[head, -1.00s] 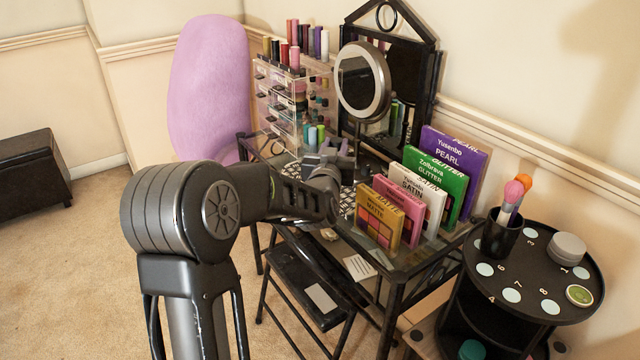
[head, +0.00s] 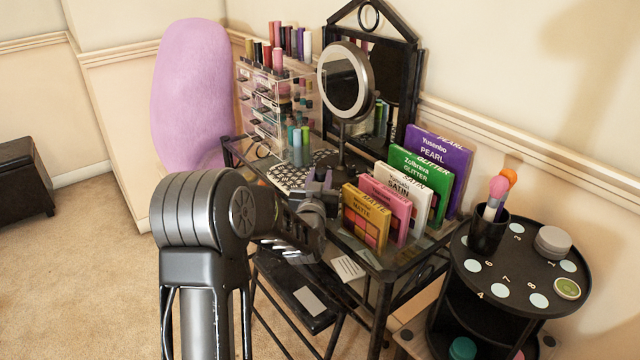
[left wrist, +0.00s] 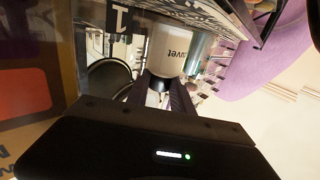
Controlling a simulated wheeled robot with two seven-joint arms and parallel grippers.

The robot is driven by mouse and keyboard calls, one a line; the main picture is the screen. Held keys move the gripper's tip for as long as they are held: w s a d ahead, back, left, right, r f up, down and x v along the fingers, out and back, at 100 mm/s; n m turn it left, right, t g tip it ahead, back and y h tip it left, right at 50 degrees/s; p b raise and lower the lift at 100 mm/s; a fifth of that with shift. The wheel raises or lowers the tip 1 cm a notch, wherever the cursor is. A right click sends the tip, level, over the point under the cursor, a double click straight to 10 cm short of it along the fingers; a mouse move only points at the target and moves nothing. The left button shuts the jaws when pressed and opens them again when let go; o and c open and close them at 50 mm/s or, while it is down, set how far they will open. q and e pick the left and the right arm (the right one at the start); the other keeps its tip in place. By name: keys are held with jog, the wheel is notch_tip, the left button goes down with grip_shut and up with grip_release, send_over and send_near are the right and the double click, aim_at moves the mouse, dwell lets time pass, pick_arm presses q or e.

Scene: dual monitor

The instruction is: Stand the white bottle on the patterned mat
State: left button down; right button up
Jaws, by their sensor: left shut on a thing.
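The white bottle (left wrist: 172,48), with dark lettering, shows in the left wrist view just beyond my left fingers. My left gripper (left wrist: 160,98) is shut on it around its dark narrower end. In the head view, my left gripper (head: 320,182) is over the table at the front right of the patterned mat. The bottle cannot be made out there, hidden by the gripper and arm. The black-and-white patterned mat (head: 288,180) lies flat on the glass table, and its near part is bare. I cannot tell whether the bottle touches anything. My right gripper is not in view.
Green and teal bottles (head: 297,150) stand at the mat's back edge, before a clear drawer organizer (head: 262,110). A round mirror (head: 343,80) stands behind. Upright palettes (head: 367,220) are close right of my gripper. A black round stand (head: 480,250) is at the right.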

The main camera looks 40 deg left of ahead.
pick_arm(q)
jog(key=shift+f, duration=0.65)
jog(key=shift+f, duration=0.1)
jog(key=shift+f+b, duration=0.15)
jog(key=shift+b, duration=0.15)
jog(key=c, duration=1.1)
grip_release()
jog(key=shift+r, duration=0.2)
jog(key=shift+r+p, duration=0.15)
jog(key=shift+p, duration=0.25)
jog(key=v, duration=1.2)
jog(key=shift+f, duration=0.2)
